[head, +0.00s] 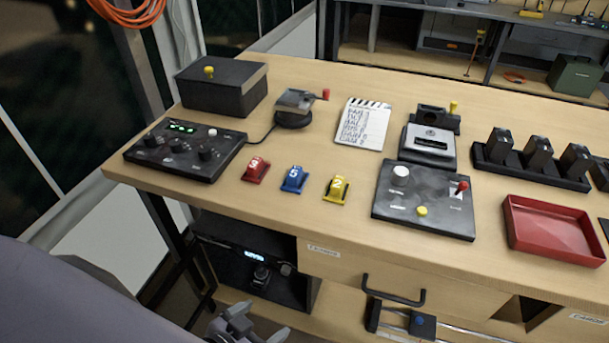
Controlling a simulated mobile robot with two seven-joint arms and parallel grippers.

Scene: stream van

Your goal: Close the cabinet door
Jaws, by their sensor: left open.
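Under the left part of the workbench stands a black cabinet (219,228). Its front looks open, and a device with a lit blue display (254,255) shows inside. I cannot clearly make out a separate door panel. My left gripper (243,322) is at the bottom edge of the head view, below and in front of the cabinet. It is open, its grey fingers look empty, and it appears apart from the cabinet. The lower part of the gripper is cut off by the frame. My right gripper is not in view.
The wooden bench top (300,215) overhangs the cabinet. To its right are a drawer front (335,268) with a protruding black handle (393,291) and a dark opening. A black item with a blue knob (420,320) lies below. A bench leg (165,220) stands left.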

